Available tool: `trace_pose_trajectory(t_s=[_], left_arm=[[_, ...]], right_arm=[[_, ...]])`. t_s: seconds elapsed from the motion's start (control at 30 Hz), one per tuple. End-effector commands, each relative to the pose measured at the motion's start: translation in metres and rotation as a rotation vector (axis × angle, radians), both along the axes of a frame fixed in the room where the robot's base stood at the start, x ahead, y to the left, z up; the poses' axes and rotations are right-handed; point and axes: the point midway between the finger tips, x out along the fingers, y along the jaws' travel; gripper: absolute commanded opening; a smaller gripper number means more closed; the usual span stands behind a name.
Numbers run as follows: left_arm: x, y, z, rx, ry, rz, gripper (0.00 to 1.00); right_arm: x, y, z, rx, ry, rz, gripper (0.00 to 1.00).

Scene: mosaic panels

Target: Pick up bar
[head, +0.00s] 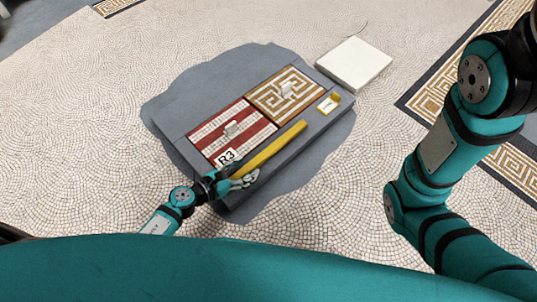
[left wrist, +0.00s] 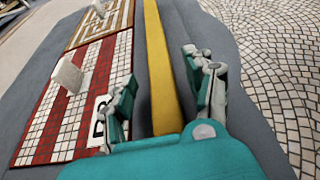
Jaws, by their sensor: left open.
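The yellow bar (head: 272,148) lies along the front right part of a grey slab, beside the mosaic panels. In the left wrist view the bar (left wrist: 159,70) runs away from me between the two open fingers of my left gripper (left wrist: 163,95). In the head view my left gripper (head: 240,181) is at the bar's near end. I cannot tell whether the fingers touch it. My right arm shows at the right, but its gripper is out of view.
A red-and-white striped panel (head: 212,123) with a label and a meander-pattern panel (head: 262,98), each with a pale handle, lie left of the bar. A small yellow-edged piece (head: 328,103) sits beyond the bar's far end. A white block (head: 355,63) lies at the back right.

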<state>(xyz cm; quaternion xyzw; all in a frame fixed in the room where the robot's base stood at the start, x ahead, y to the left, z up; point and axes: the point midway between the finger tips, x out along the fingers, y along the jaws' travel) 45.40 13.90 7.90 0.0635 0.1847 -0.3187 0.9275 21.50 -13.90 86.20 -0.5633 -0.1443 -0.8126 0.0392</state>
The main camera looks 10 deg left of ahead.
Motion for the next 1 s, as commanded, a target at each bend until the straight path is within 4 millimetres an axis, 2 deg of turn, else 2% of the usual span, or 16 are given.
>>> trace_pose_trajectory(t_s=[0.1,0.33,0.73,1.0], left_arm=[[0.007,-0.006,-0.0035,-0.002,0.0,-0.001,0.54],[0.0073,-0.0063,-0.003,-0.001,0.001,-0.001,0.54],[0.007,-0.0061,-0.0031,-0.001,0.001,-0.001,0.02],[0.0074,-0.0062,-0.0026,-0.002,0.0,-0.001,0.0]], right_arm=[[0.0,0.0002,-0.0033,0.0,0.0,0.0,0.35],[0.0,0.0002,-0.0026,-0.001,0.0,0.0,0.35],[0.0001,0.0001,-0.0026,-0.001,0.0,0.0,0.35],[0.0004,0.0002,-0.0025,-0.001,0.0,0.0,0.35]])
